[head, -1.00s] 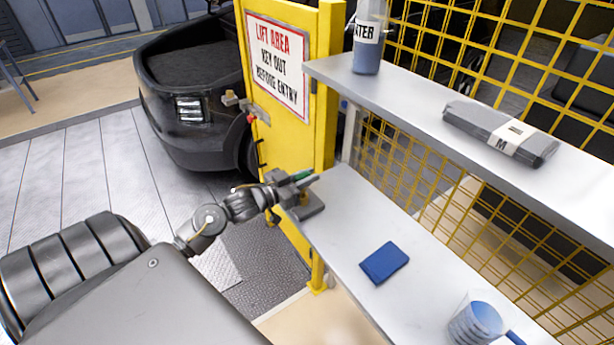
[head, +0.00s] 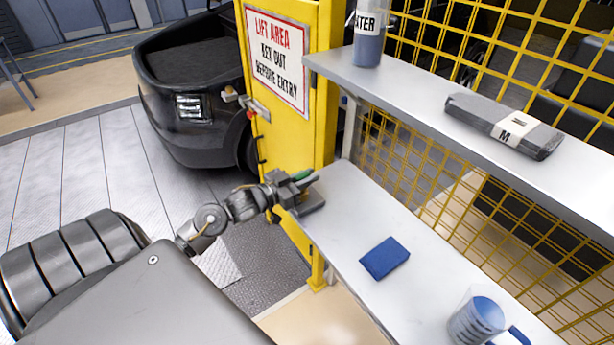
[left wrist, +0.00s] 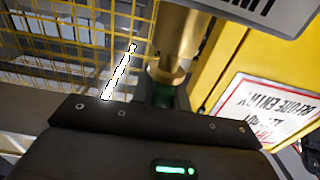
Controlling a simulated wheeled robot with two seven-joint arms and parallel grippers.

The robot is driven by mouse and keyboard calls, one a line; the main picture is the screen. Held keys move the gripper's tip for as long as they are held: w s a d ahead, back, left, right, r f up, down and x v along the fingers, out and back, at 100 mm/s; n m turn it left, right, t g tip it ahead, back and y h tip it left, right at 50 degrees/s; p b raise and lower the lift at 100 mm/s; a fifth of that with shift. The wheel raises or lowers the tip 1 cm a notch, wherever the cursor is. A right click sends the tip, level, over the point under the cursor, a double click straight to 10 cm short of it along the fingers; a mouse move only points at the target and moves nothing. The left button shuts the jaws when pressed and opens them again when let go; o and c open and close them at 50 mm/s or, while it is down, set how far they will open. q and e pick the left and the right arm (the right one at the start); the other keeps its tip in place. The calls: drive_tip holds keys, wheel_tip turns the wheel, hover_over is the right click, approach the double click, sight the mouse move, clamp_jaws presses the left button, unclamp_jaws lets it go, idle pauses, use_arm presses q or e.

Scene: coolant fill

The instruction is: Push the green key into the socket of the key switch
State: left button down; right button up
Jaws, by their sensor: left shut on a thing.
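My left gripper (head: 300,181) is shut on the green key (head: 302,175) at the far left end of the lower shelf. In the left wrist view only a small dark green part of the key (left wrist: 172,97) shows between the dark jaws. A brass cylinder (left wrist: 178,35) stands in line with it, close against the jaws. The grey base of the key switch (head: 313,206) sits on the shelf just below my gripper. The gripper hides the socket, and I cannot tell how deep the key sits. My right gripper is out of view.
A blue cloth (head: 385,258) and a clear jug with blue liquid (head: 477,320) are on the lower shelf (head: 350,215). A bottle (head: 368,40) and a grey pack (head: 505,125) are on the upper shelf. A yellow gate post (head: 325,90) stands close behind my gripper.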

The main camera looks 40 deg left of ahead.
use_arm(q)
drive_tip(key=shift+f+b, duration=0.4)
drive_tip(key=shift+f, duration=0.35)
drive_tip(key=c, duration=1.3)
unclamp_jaws()
drive_tip(key=shift+s+f, duration=0.1)
drive_tip(key=shift+s, duration=0.1)
drive_tip(key=b+v, duration=0.3)
drive_tip(key=v, duration=0.7)
drive_tip(key=shift+s, duration=0.2)
drive_tip(key=shift+a, duration=0.1)
